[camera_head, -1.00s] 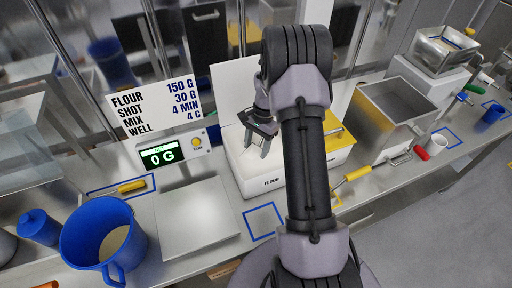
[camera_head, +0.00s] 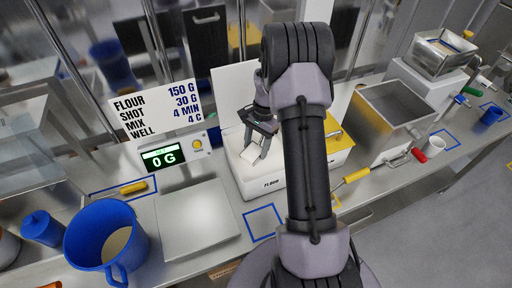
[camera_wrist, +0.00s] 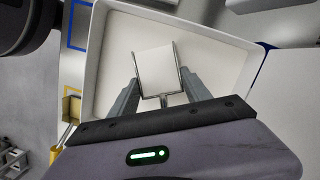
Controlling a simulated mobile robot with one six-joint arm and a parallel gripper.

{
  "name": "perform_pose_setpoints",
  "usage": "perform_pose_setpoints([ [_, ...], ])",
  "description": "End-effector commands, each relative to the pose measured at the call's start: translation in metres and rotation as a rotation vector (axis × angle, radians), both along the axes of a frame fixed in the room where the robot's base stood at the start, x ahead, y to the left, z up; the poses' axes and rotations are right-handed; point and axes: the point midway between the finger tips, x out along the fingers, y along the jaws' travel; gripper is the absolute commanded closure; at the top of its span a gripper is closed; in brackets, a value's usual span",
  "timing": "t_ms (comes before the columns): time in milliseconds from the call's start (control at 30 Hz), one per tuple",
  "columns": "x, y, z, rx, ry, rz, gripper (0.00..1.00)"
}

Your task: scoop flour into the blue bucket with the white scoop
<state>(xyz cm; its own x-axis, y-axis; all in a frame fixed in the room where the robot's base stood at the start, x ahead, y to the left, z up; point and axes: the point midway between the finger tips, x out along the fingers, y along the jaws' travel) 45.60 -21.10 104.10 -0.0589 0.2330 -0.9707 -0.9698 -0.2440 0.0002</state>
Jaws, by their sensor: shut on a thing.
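The white flour bin (camera_head: 263,190) is labelled FLOUR and stands right of the scale. It shows in the wrist view as a white-rimmed box (camera_wrist: 98,45) with pale contents. My gripper (camera_head: 256,150) points down into the bin. In the wrist view my gripper (camera_wrist: 160,98) is shut on the white scoop (camera_wrist: 156,68), whose flat pan lies over the pale flour. I cannot tell whether flour is in the scoop. The scoop also shows small in the head view (camera_head: 250,153). The blue bucket (camera_head: 75,241) stands at the front left with a pale layer inside, away from my gripper.
A scale with a steel plate (camera_head: 197,218) reads 0 G, between bucket and bin. A sign (camera_head: 157,105) stands behind it. A yellow-lidded container (camera_head: 338,140), steel bin (camera_head: 405,110) and yellow-handled tool (camera_head: 357,175) are right. A blue cup (camera_head: 42,228) is left of the bucket.

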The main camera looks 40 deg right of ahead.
Motion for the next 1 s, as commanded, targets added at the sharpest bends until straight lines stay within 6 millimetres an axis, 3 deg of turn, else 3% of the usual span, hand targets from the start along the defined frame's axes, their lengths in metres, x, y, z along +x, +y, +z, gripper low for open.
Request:
perform_pose_setpoints([
  [33, 0.000, 0.000, 0.010, -0.001, -0.001, 0.000, 0.84],
  [700, 0.000, 0.000, 0.085, -0.001, 0.000, 0.001, 0.84],
  [1000, 0.000, 0.000, 0.086, 0.000, 0.000, 0.000, 0.84],
])
